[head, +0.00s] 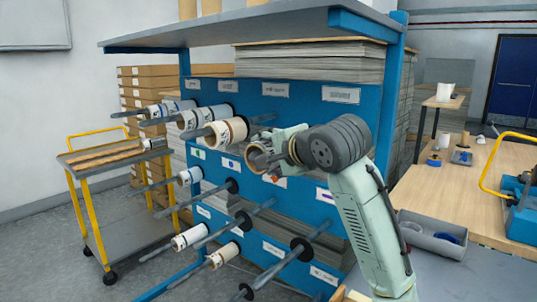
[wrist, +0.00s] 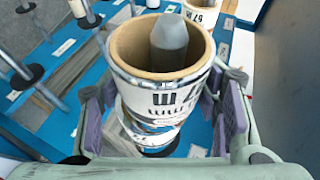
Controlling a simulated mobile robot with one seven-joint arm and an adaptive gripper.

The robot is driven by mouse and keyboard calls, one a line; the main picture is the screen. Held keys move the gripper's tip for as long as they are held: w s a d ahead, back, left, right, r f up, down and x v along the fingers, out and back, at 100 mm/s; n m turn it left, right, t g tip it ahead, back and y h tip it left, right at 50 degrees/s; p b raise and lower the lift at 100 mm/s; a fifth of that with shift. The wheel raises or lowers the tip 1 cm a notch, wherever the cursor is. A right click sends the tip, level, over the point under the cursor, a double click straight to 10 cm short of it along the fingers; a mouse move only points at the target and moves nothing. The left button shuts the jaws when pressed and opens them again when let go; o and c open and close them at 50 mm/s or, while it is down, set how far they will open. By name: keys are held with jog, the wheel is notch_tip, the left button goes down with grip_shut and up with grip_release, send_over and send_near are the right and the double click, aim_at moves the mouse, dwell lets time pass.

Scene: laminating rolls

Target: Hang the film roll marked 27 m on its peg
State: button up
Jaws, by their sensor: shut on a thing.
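My gripper (head: 277,148) is shut on a white film roll with a brown core (head: 259,153), in front of the blue rack. In the wrist view, the gripper's pads (wrist: 165,115) press on both sides of this roll (wrist: 150,100). Its printing is partly covered; I read an "m" and "mm", and the number is not clear. A grey peg end (wrist: 169,45) shows inside the roll's bore, so the roll is around the peg. How far along the peg it sits I cannot tell.
The blue rack (head: 340,112) has several pegs, some bare with black discs. A neighbouring roll (head: 227,132) hangs just left of my gripper. A yellow-framed cart (head: 88,200) stands left; a wooden bench (head: 470,185) stands right. A shelf (head: 240,25) overhangs the rack.

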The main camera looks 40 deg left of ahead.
jog(key=o, duration=1.3)
jog(key=v, duration=1.2)
